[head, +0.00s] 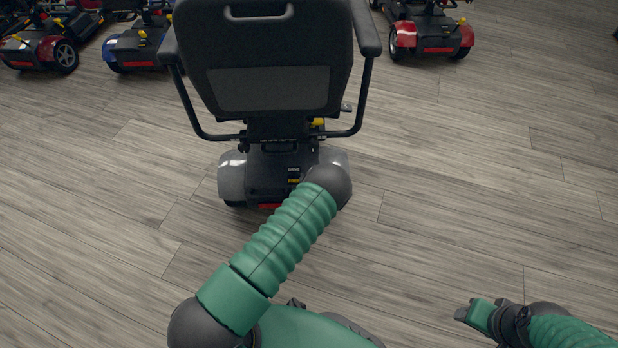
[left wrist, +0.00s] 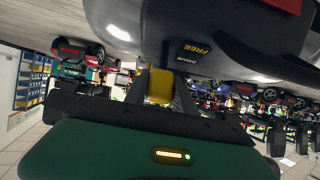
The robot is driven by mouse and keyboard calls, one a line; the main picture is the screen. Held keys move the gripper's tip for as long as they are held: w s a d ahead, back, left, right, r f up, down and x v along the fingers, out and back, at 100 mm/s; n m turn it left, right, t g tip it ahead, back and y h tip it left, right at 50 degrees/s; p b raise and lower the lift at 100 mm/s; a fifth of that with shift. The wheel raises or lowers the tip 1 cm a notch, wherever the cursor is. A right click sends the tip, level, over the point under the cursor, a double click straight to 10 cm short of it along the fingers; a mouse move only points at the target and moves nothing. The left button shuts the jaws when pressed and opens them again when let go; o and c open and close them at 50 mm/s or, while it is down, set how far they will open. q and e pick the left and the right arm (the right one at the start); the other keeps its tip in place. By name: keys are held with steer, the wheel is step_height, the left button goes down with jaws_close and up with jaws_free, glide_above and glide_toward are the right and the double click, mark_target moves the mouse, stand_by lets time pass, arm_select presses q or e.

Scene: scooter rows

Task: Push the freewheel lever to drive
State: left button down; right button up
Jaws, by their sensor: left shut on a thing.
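The grey scooter (head: 268,88) stands ahead in the head view, its seat back towards me. The left wrist view is upside down and close under its rear body (left wrist: 150,25). The yellow freewheel lever (left wrist: 160,86) shows there, beside a label reading DRIVE and FREE (left wrist: 190,50). My left gripper (left wrist: 172,88) is shut on the lever, with dark fingers around it. In the head view my left arm hides this gripper and the lever. My right gripper (head: 470,312) is low at the right, away from the scooter; its finger opening is unclear.
Red scooters (head: 432,38) and a blue scooter (head: 140,48) stand at the back. The wood-look floor (head: 490,150) is clear on both sides of the grey scooter. Shelves with bins (left wrist: 33,80) show in the left wrist view.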

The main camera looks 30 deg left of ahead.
arm_select(q)
steer(key=shift+w+a+r+g+h+p, duration=0.25)
steer(key=shift+w+r+g+h+p, duration=0.15)
steer(key=shift+r+g+h+p, duration=0.15)
steer(key=shift+w+a+g+h+p, duration=0.3)
steer(key=shift+w+g+h+p, duration=0.15)
steer(key=shift+g, duration=0.1)
steer(key=c, duration=1)
jaws_free()
steer(key=shift+w, duration=0.1)
steer(key=shift+c, duration=0.2)
steer(key=p+v, duration=0.7)
steer(key=v, duration=0.9)
steer(key=shift+s+d+r, duration=0.2)
